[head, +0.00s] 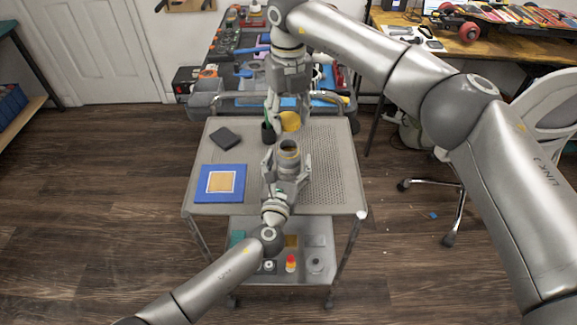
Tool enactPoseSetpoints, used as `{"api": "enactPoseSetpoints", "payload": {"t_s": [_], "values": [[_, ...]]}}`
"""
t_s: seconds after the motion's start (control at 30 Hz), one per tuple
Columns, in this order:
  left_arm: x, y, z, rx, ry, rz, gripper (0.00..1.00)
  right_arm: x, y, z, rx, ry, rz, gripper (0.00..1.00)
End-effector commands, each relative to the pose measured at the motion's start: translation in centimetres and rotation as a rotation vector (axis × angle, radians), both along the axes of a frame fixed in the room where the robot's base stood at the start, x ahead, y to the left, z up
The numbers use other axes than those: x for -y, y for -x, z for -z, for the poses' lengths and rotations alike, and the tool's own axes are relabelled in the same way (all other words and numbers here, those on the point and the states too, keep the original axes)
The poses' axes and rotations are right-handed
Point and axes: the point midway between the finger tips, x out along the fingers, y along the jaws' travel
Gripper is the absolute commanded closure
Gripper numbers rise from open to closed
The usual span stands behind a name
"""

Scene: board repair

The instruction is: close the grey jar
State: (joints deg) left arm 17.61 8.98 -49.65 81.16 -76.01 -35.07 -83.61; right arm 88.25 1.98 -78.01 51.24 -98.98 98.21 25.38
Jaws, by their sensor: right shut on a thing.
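The grey jar (289,161) is upright and uncovered over the middle of the cart top, with its round mouth and a yellowish rim showing. My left gripper (287,164) reaches in from the front, with a finger on either side of the jar; whether they press on it cannot be told. My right gripper (289,119) points down behind the jar, shut on a round yellow lid (291,122). The lid is apart from the jar mouth in the picture. The fingers partly hide the lid and the lower jar.
The perforated right part is clear. A cluttered bench stands behind.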

Motion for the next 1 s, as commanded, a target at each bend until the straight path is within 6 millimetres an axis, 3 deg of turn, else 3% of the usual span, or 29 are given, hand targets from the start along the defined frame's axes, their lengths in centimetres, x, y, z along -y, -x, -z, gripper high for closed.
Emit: {"api": "enactPoseSetpoints", "payload": {"t_s": [0.07,0.47,0.63,0.9,1.0], "values": [[0.0,0.0,0.0,0.000,0.000,0.000,0.38,0.0,0.0,0.0,0.000,0.000,0.000,0.61],[0.0,0.0,0.0,0.000,0.000,0.000,0.89,0.0,0.0,0.0,0.000,0.000,0.000,0.61],[0.0,0.0,0.0,0.000,0.000,0.000,0.89,0.0,0.0,0.8,-0.003,0.001,0.000,0.61],[0.0,0.0,0.0,0.000,0.000,0.000,0.89,0.0,0.1,4.6,-0.004,0.002,0.000,0.61],[0.0,0.0,0.0,0.000,0.000,0.000,0.89,0.0,0.0,5.0,-0.002,0.001,0.000,0.61]]}}
